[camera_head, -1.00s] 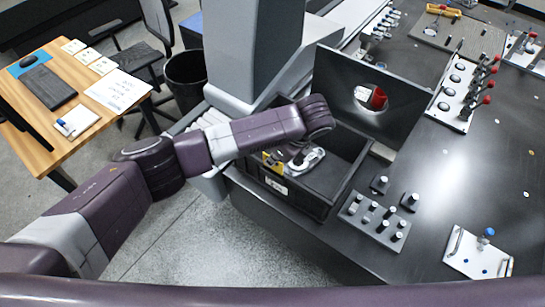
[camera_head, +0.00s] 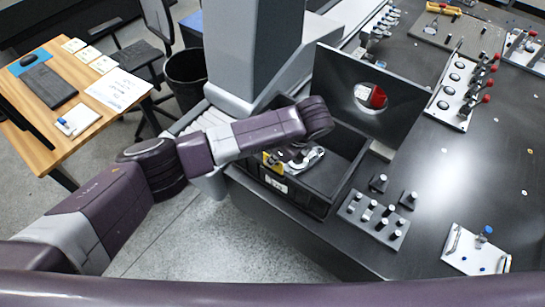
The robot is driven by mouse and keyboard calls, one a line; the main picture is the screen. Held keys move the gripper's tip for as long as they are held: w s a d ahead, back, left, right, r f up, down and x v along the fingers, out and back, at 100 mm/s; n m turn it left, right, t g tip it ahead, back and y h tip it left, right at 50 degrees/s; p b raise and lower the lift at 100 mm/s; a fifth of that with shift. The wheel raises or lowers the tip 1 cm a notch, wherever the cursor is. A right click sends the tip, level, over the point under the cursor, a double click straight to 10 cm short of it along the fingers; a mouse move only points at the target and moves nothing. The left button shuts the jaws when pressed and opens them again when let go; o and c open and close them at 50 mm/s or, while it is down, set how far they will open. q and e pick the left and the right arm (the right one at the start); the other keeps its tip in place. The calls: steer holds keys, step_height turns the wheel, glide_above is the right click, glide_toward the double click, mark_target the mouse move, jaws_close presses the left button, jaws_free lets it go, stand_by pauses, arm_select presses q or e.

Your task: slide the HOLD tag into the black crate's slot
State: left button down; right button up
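The black crate (camera_head: 310,201) stands at the near left edge of the dark table, open at the top, with a white label (camera_head: 275,185) on its front wall. A small yellow piece (camera_head: 268,159), possibly the HOLD tag, shows at the crate's left side by my gripper; its lettering is too small to read. My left gripper (camera_head: 293,162) points down over the crate's left part, close to the yellow piece. My wrist covers part of it, and I cannot tell whether the fingers hold the piece. The slot cannot be made out. My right gripper is not in view.
An upright dark panel with a round hole (camera_head: 400,92) stands behind the crate. A grey block with several pins (camera_head: 372,222) sits right of it. A white fixture plate (camera_head: 476,251) lies at the front right. A large grey column (camera_head: 252,50) rises behind my arm. The table's right middle is mostly clear.

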mark_target(272, 168)
arm_select(q)
steer(key=shift+f, duration=0.4)
steer(key=shift+f, duration=0.15)
stand_by(0.6)
steer(key=shift+f, duration=0.45)
steer(key=shift+f, duration=0.25)
stand_by(0.3)
steer(key=shift+f, duration=0.35)
steer(key=c, duration=2.1)
jaws_free()
steer(key=shift+o, duration=0.6)
